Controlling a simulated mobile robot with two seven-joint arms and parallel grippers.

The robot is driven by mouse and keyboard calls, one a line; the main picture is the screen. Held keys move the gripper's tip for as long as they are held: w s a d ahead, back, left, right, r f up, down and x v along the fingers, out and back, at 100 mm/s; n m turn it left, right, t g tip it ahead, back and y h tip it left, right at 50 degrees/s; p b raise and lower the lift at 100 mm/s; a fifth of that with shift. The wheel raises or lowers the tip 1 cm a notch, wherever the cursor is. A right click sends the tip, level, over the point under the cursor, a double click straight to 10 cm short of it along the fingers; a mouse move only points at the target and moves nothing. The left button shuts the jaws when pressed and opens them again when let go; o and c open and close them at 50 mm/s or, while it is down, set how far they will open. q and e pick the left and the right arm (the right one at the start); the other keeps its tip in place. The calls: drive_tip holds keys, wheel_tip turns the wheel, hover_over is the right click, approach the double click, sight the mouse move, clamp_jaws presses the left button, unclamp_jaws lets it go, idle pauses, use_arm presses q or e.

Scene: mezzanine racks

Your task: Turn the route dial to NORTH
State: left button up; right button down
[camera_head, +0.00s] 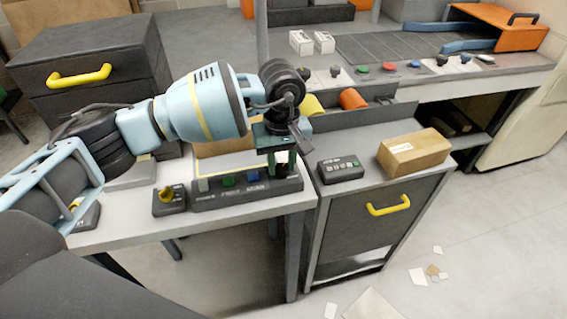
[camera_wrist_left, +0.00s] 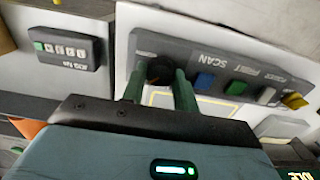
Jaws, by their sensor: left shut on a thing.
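A dark control panel (camera_head: 245,193) lies on the grey table, with a dark round knob (camera_wrist_left: 160,70) at one end. My left gripper (camera_head: 282,168) points down over the panel's right end in the head view. In the left wrist view, the green fingers of this gripper (camera_wrist_left: 160,80) stand on either side of the knob and are shut on it. I take this knob for the route dial; its label and pointer setting cannot be read. In the head view the fingers mostly hide the knob. My right gripper is not in view.
Blue (camera_head: 252,176) and green (camera_head: 228,180) buttons sit beside the knob. A separate box with a yellow knob (camera_head: 166,194) stands left of the panel. A keypad box (camera_head: 340,169) and a cardboard box (camera_head: 414,152) are on the cabinet to the right. A conveyor bench stands behind.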

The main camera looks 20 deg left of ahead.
sight(282, 167)
use_arm(q)
drive_tip(key=m+b, duration=0.3)
drive_tip(key=m, duration=0.3)
drive_tip(key=shift+f, duration=0.1)
drive_tip(key=shift+m+b, duration=0.7)
drive_tip(key=shift+m, duration=0.7)
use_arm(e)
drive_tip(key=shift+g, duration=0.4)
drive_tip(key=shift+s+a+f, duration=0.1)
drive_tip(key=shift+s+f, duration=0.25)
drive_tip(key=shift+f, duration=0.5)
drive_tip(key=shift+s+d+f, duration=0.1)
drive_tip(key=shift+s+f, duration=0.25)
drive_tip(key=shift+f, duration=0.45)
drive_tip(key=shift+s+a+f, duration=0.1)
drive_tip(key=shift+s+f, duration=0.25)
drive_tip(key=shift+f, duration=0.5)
use_arm(q)
drive_tip(key=shift+r, duration=0.2)
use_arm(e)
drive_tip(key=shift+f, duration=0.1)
use_arm(q)
drive_tip(key=o, duration=1)
drive_tip(key=shift+c, duration=0.2)
wheel_tip(282, 167, up, 8)
drive_tip(key=shift+f, duration=0.15)
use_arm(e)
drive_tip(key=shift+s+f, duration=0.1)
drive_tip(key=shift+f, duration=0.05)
